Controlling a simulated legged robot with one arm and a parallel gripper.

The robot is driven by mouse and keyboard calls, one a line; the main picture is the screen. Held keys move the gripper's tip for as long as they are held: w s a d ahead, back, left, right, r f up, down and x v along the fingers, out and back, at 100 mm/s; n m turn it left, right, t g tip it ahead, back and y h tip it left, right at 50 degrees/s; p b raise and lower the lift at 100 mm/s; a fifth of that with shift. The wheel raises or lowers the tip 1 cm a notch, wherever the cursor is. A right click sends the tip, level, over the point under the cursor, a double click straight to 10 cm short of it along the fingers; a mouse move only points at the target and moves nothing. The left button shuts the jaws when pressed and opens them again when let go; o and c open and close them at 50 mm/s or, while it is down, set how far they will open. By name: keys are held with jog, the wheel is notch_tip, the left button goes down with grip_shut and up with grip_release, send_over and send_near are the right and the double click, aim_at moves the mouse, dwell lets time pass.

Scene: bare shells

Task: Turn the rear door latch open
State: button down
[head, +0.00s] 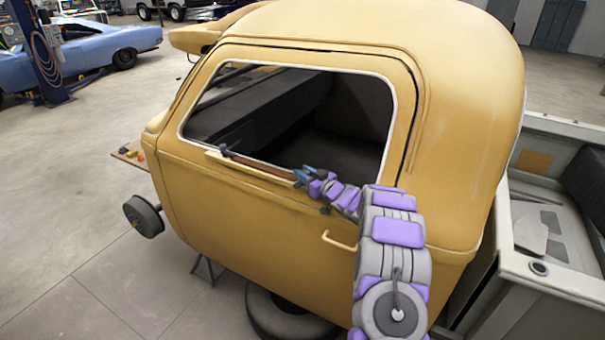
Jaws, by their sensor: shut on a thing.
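The yellow door (215,190) is on the side of a rounded yellow cab shell and looks closed. My gripper (298,175) is at the lower edge of the door's window opening. It is shut on the right end of a thin brown bar (262,165) that runs along the sill. The bar's left end meets a small dark fitting (225,151). I cannot tell whether this bar is the latch. A yellow pull handle (340,242) sits lower on the door, apart from my gripper. My gripper hides the bar's right end.
A pale truck body (550,215) stands close on the right. A wheel (143,215) sticks out at the left and a tire (285,315) lies below the shell. A blue car (100,45) is far back left.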

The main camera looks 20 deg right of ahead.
jog(key=shift+d+r, duration=0.25)
jog(key=shift+d, duration=0.05)
jog(key=c, duration=1.2)
grip_release()
jog(key=o, duration=0.3)
jog(key=shift+s+d+r, duration=0.15)
jog(key=shift+s, duration=0.25)
jog(key=shift+w+f, duration=0.3)
jog(key=shift+f, duration=0.05)
jog(key=shift+s+a+r, duration=0.1)
jog(key=shift+a, duration=0.1)
jog(key=shift+s, duration=0.4)
jog(key=b+v, duration=0.2)
jog(key=v, duration=1.4)
jog(key=shift+d+f, duration=0.2)
jog(key=shift+d, duration=0.25)
jog(key=shift+o, duration=0.2)
jog(key=shift+s, duration=0.1)
